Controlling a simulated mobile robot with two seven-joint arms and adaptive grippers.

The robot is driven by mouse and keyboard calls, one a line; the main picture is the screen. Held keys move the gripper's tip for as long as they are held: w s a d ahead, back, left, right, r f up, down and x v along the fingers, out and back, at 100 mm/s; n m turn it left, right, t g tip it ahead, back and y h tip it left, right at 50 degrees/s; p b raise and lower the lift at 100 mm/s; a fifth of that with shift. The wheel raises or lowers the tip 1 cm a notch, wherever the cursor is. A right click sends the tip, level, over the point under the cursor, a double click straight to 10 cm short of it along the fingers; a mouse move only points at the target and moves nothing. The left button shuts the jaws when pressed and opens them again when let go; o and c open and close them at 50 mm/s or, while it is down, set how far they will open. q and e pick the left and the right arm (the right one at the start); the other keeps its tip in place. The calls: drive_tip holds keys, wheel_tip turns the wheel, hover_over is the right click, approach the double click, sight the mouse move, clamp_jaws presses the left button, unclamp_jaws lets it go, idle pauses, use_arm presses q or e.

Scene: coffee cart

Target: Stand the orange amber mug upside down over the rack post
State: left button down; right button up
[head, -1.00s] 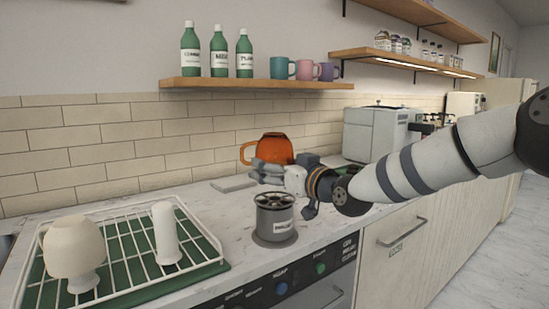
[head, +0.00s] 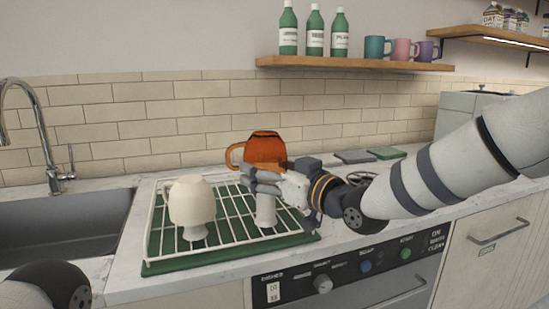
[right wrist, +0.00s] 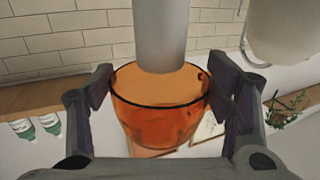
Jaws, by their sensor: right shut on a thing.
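The orange amber mug (head: 265,150) is upside down in my right gripper (head: 264,176), its handle pointing left. In the right wrist view the mug (right wrist: 158,125) sits between the two fingers of the gripper (right wrist: 160,100), which are shut on its sides. The white rack post (head: 266,210) stands under the mug, partly hidden by the gripper. The post (right wrist: 160,35) lines up with the mug's mouth in the wrist view; I cannot tell how far its tip is inside. My left gripper is not in view.
The post belongs to a white wire rack (head: 152,232) on a green mat (head: 190,262). A cream mug (head: 191,203) is upside down on the rack's left side. A sink (head: 60,225) lies to the left. A shelf (head: 355,63) with bottles and mugs is above.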

sight(272, 205)
drive_tip(key=shift+f+b, duration=0.45)
drive_tip(key=shift+f, duration=3.05)
drive_tip(key=shift+f, duration=0.3)
drive_tip(key=o, duration=1.5)
drive_tip(key=shift+c, duration=0.2)
drive_tip(key=shift+d, duration=0.1)
